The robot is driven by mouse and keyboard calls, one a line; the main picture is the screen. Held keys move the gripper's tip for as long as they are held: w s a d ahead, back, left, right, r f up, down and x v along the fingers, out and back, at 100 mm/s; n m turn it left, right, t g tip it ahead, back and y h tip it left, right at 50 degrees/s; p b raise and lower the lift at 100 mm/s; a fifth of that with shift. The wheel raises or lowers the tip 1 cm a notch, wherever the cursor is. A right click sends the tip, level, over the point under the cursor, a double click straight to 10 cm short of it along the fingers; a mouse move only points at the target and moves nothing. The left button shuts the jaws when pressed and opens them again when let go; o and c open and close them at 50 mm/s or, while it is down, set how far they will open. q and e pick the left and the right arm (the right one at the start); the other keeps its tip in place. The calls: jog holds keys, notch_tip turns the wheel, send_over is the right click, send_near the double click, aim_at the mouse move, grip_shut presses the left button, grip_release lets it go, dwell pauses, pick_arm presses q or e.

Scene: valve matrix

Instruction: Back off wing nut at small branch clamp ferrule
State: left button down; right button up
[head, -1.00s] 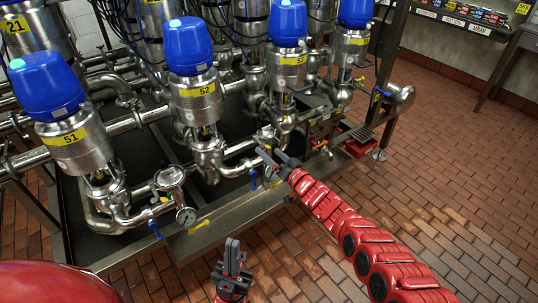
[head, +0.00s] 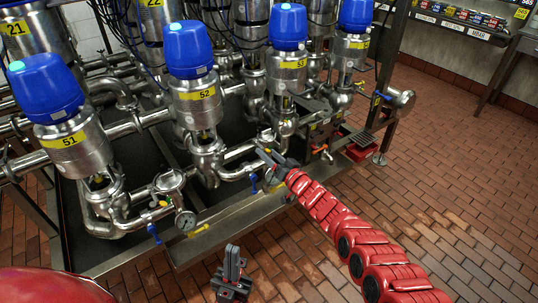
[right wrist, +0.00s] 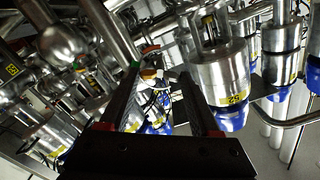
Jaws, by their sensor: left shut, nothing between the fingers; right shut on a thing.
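My right gripper (head: 268,155) reaches to the pipework just below valve 53 (head: 287,68), at the small branch on the pipe. It is shut on a small part there, which I take for the wing nut of the clamp ferrule. The fingers largely hide that part in the head view. In the right wrist view, the two dark fingers of the right gripper (right wrist: 162,76) reach towards a small pale and orange part (right wrist: 150,74), too small to make out. My left gripper (head: 233,262) is shut and empty, low over the floor in front of the frame.
Valve 52 (head: 197,94) and valve 51 (head: 63,140) stand to the left, with a pressure gauge (head: 185,221) and blue-handled valves on the front pipes. The steel frame's front edge (head: 130,259) lies below. The brick floor (head: 450,170) at right is clear.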

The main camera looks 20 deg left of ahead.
jog(key=shift+n, duration=0.4)
jog(key=shift+c, duration=0.3)
jog(key=shift+n+p, duration=1.35)
jog(key=shift+n, duration=9.65)
jog(key=o, duration=1.4)
